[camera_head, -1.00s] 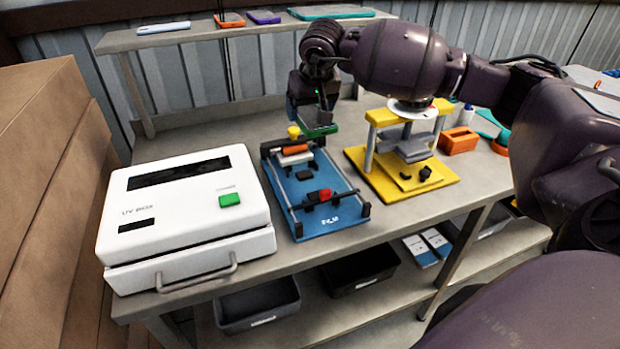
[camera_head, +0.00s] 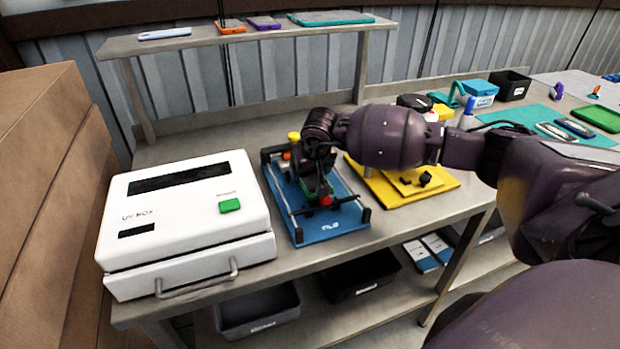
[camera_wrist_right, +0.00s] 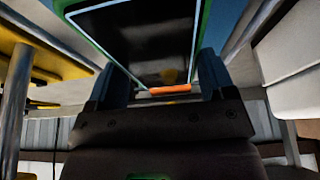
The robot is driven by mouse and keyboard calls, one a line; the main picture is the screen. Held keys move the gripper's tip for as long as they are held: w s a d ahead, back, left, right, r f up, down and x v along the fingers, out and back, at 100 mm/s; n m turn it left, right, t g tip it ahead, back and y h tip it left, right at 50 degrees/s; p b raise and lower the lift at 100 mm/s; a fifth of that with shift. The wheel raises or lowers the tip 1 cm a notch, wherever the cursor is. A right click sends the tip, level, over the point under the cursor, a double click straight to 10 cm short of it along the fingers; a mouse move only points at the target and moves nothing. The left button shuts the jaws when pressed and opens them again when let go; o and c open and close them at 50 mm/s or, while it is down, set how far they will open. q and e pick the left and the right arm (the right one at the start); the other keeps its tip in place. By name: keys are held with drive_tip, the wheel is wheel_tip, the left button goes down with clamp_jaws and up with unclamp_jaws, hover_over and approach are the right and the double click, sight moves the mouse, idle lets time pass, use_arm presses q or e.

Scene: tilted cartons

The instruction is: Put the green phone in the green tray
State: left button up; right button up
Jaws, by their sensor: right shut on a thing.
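The green phone (camera_wrist_right: 140,45) has a green rim and a dark screen; in the right wrist view it sits between the two fingers of my right gripper (camera_wrist_right: 163,84). In the head view my right gripper (camera_head: 316,190) is low over the blue fixture (camera_head: 345,235), and only a bit of the green phone (camera_head: 306,188) shows beneath it. Whether the phone touches the fixture is hidden. A green, tray-like flat thing (camera_head: 599,118) lies at the far right of the bench. My left gripper is not in view.
A white UV box (camera_head: 180,205) stands left of the fixture, and a yellow press base (camera_head: 440,190) stands right of it. A teal mat (camera_head: 540,118) holds small items at the right. A shelf (camera_head: 265,33) behind carries several phones and a teal flat thing.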

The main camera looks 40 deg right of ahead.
sight(311, 175)
drive_tip(key=shift+f, duration=1.3)
drive_tip(key=shift+f, duration=0.1)
drive_tip(key=shift+f, duration=0.15)
drive_tip(key=o, duration=1.1)
